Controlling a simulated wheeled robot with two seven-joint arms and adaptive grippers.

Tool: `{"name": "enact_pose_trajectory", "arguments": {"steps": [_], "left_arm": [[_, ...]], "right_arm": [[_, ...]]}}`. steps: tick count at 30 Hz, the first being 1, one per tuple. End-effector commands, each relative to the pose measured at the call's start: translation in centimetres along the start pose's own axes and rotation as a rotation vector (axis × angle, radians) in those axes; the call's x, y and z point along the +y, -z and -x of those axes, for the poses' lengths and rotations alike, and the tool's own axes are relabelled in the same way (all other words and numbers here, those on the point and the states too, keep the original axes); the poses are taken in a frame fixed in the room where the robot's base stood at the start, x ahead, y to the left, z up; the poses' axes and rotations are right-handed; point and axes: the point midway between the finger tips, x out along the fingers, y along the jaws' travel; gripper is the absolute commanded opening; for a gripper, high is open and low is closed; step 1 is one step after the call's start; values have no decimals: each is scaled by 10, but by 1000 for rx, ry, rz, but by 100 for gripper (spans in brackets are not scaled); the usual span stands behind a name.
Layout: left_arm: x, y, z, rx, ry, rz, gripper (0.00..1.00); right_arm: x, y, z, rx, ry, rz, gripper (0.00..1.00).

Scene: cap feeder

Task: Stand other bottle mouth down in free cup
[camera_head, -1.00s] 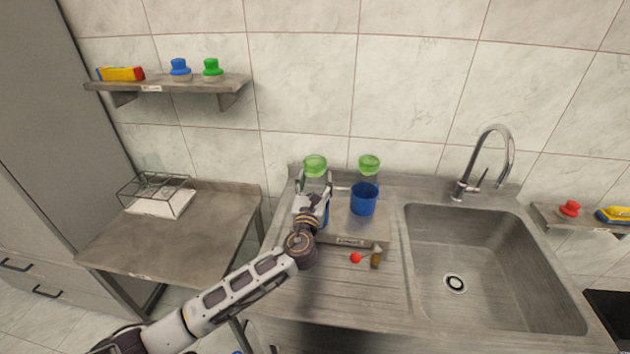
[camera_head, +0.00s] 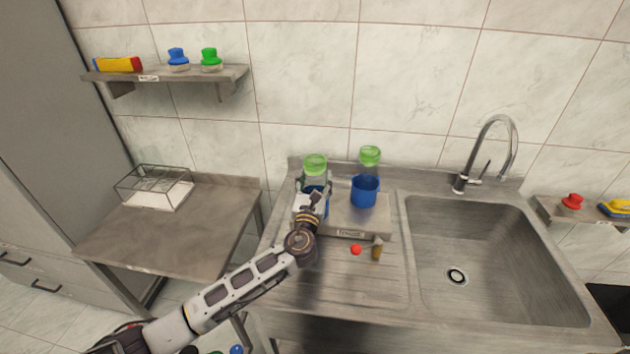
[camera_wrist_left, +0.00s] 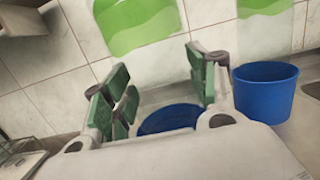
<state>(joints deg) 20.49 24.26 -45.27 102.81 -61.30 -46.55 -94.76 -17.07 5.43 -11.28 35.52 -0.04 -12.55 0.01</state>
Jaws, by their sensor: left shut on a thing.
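Two clear bottles with green upper ends show in the head view. The left bottle (camera_head: 315,164) is upright in my left gripper (camera_head: 314,186), over the left blue cup (camera_head: 321,206). The right bottle (camera_head: 370,156) rises from the right blue cup (camera_head: 365,191). In the left wrist view my left gripper's green-padded fingers (camera_wrist_left: 160,95) are spaced apart around the clear bottle body, with its green part (camera_wrist_left: 137,22) above. The left cup (camera_wrist_left: 170,118) shows between them. The bottle mouth is hidden, so I cannot tell how deep it sits. My right gripper is out of view.
The cups stand on a raised metal stand (camera_head: 345,232). The sink (camera_head: 480,255) is to the right, a side table (camera_head: 170,235) to the left. A wall shelf (camera_head: 165,75) holds small items.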

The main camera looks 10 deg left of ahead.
Motion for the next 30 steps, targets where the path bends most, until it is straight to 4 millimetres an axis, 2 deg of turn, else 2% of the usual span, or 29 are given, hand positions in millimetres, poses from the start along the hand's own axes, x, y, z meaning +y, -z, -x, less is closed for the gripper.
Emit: {"name": "enact_pose_trajectory", "arguments": {"steps": [12,19,20,25,30], "left_arm": [[0,6,1,0,0,0,42],[0,6,1,0,0,0,42],[0,6,1,0,0,0,61],[0,6,1,0,0,0,83],[0,6,1,0,0,0,84]], "right_arm": [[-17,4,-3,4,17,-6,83],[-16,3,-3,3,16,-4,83],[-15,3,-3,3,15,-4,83],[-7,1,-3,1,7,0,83],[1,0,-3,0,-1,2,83]]}}
